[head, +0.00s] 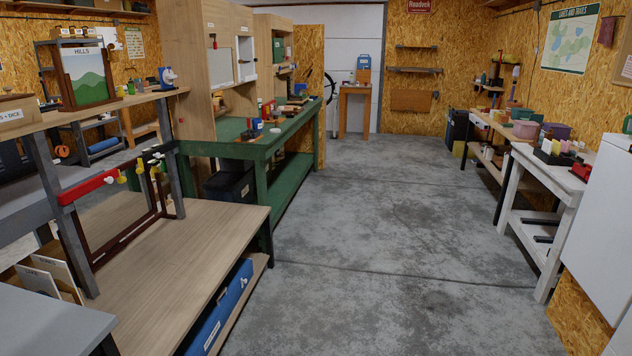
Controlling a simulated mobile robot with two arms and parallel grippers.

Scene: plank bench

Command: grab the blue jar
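I cannot make out for certain which thing is the blue jar. A small blue and white object (167,77) stands at the right end of the raised wooden shelf on the left, and its shape is too small to tell. Neither of my grippers is in view.
A wide concrete floor aisle (390,230) runs clear down the middle. A low wooden bench (150,250) and a green workbench (270,140) line the left. A white table (545,190) with several items and a white cabinet (605,220) stand on the right.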

